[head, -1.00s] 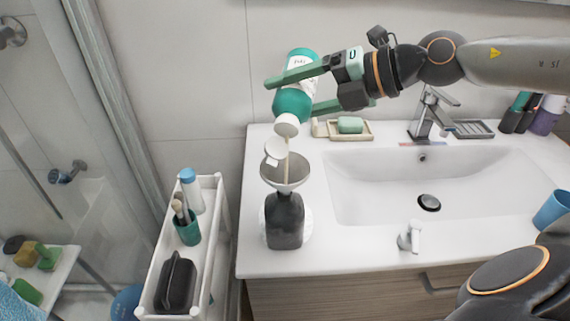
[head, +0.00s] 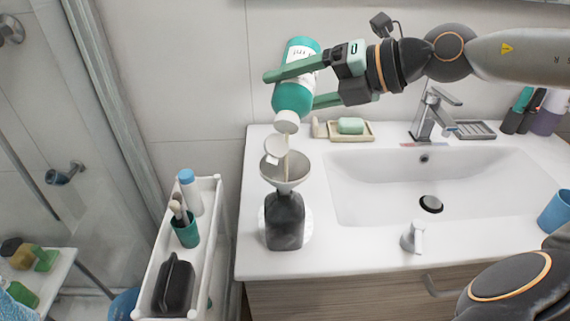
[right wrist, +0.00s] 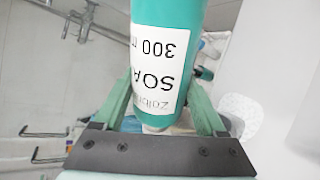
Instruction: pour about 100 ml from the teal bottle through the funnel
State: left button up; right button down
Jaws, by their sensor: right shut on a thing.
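The teal bottle (head: 294,97) with a white label is tipped mouth-down above the funnel (head: 285,174). Its white neck (head: 287,122) points down and its flip lid (head: 275,149) hangs open. A thin pale stream runs from the mouth into the funnel. The funnel sits upright in the neck of a dark bottle (head: 284,222) on the counter. My right gripper (head: 292,90) is shut around the teal bottle's body. The right wrist view shows the bottle (right wrist: 168,45) between the fingers, its label reading 300 ml. The funnel's inside and the dark bottle's level are hidden. My left gripper is out of view.
The white sink (head: 390,185) with its tap (head: 432,112) lies right of the dark bottle. A soap dish (head: 351,136) stands behind. A white cart (head: 215,215) holds a brush cup (head: 186,232) and a black case (head: 174,285). A blue cup (head: 556,212) stands at the right.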

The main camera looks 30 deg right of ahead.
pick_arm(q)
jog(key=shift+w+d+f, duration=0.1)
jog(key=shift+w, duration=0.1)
pick_arm(e)
jog(key=shift+r, duration=0.1)
pick_arm(q)
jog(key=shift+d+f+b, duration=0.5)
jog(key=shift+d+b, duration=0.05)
jog(key=shift+b, duration=0.45)
pick_arm(e)
jog(key=shift+s+a+r+n+t, duration=0.15)
jog(key=shift+r+n+t, duration=0.15)
jog(key=shift+n+t, duration=0.15)
pick_arm(q)
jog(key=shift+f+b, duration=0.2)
jog(key=shift+b, duration=0.1)
pick_arm(e)
jog(key=shift+a+r+h, duration=0.1)
jog(key=shift+h, duration=0.2)
pick_arm(q)
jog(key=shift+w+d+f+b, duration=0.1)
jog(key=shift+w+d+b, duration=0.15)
jog(key=shift+b, duration=0.2)
pick_arm(e)
jog(key=shift+s+r+n, duration=0.15)
jog(key=shift+n, duration=0.2)
